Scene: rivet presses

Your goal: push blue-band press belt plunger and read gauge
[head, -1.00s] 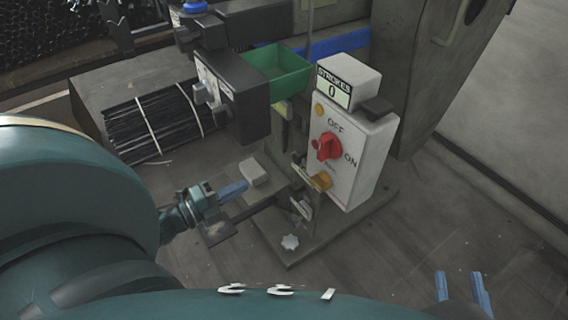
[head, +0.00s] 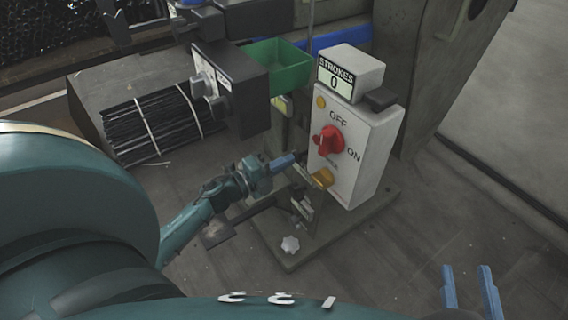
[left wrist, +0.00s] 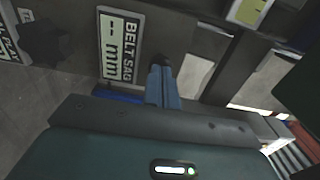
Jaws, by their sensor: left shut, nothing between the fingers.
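The press with a blue band (head: 338,38) stands in the middle of the head view. Its white control box (head: 352,165) carries a red OFF/ON knob (head: 328,141), and the strokes counter (head: 336,84) on top reads 0. In the left wrist view the belt sag gauge (left wrist: 118,50) shows dashes and "mm". My left gripper (head: 290,159) is shut and empty, its blue fingertips at the press left of the control box. In the left wrist view the fingers (left wrist: 161,75) point beside the gauge. My right gripper (head: 468,290) is open and empty.
A bundle of black rods (head: 150,122) lies at the left. A yellow-orange part (head: 321,179) juts out below the knob.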

